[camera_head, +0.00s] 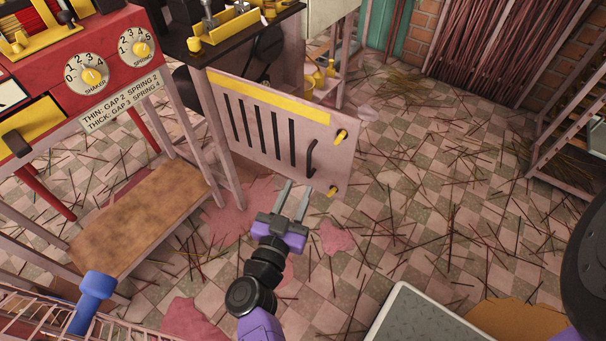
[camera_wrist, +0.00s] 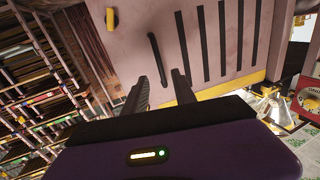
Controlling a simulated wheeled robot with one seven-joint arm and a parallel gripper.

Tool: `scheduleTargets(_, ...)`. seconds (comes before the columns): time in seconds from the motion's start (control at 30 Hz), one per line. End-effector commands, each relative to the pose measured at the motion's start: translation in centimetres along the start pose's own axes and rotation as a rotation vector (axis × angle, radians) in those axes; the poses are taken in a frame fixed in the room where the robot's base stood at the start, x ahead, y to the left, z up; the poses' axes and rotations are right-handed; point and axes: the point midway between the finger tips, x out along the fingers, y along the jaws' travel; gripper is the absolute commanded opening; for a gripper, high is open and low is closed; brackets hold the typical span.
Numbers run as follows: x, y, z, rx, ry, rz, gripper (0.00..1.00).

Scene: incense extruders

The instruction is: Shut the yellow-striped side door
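The side door (camera_head: 262,138) is a pale pink panel with a yellow stripe (camera_head: 268,97) along its top and several black slots. In the head view it stands swung out from the dark-topped machine, with its free edge to the right. A black bar handle (camera_head: 311,157) is near that edge, between two yellow knobs. My gripper (camera_head: 298,184) is open and empty, just below the handle in the picture. I cannot tell whether the fingers touch the door.
A red machine with dials (camera_head: 92,76) stands at the left, above a brown board (camera_head: 140,215). A rack (camera_head: 570,150) stands at the right. A grey-topped box (camera_head: 415,318) is at the lower right. The checkered floor right of the door is open, littered with thin sticks.

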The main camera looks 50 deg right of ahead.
Motion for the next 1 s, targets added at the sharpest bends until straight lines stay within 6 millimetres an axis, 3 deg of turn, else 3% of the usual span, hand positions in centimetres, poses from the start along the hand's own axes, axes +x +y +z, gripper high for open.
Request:
scheduleTargets(0.17,1.2,0.1,0.1,-0.023,0.003,0.004,0.33)
scheduleTargets(0.6,7.1,0.1,0.1,-0.022,0.002,0.002,0.33)
scheduleTargets(1.0,7.8,0.0,-0.1,-0.021,0.001,0.0,0.31)
